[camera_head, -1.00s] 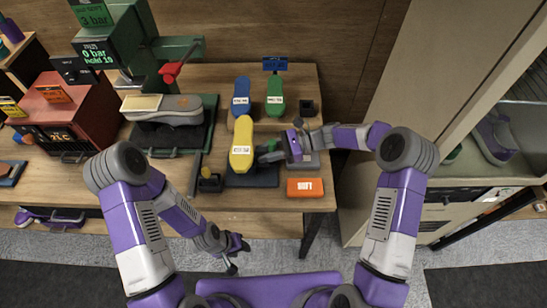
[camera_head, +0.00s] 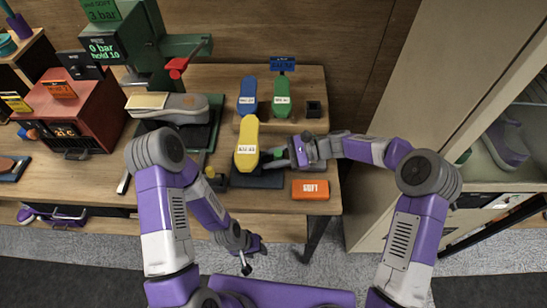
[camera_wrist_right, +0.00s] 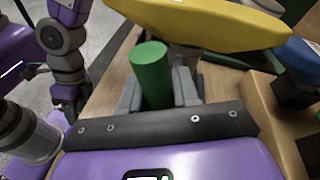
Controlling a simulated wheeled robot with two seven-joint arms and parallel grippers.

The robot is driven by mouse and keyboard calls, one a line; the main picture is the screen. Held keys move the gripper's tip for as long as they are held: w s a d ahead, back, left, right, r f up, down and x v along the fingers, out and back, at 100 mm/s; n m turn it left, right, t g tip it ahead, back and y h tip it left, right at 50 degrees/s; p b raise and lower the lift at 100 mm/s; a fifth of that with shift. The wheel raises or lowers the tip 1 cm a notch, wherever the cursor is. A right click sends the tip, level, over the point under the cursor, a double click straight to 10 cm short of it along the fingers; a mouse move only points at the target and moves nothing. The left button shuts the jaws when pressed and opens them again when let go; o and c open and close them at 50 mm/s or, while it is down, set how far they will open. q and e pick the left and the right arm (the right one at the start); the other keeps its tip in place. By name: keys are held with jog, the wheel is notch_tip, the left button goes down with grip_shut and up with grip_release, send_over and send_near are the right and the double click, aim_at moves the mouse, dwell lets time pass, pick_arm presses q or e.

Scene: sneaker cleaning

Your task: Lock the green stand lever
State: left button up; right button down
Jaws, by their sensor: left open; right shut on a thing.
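The yellow last (camera_head: 247,140) sits on a dark stand base (camera_head: 262,180) near the table's front. The stand's green lever knob is a green cylinder (camera_wrist_right: 150,75) in the right wrist view, standing between the grey fingers of my right gripper (camera_wrist_right: 160,98). My right gripper (camera_head: 276,158) is shut on the lever, just right of the yellow last in the head view. The fingers and last hide most of the lever's lower part. My left gripper (camera_head: 250,252) is open and empty, low in front of the table edge.
Blue (camera_head: 248,93) and green (camera_head: 281,97) lasts stand behind the yellow one. An orange box (camera_head: 310,190) lies right of the stand. A grey sneaker (camera_head: 175,108) rests on the green press (camera_head: 160,45) at left, near a red box-shaped machine (camera_head: 75,105).

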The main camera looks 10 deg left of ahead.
jog(key=c, duration=0.9)
grip_release()
jog(key=v, duration=0.7)
jog(key=shift+d+p, duration=0.3)
jog(key=shift+p, duration=0.1)
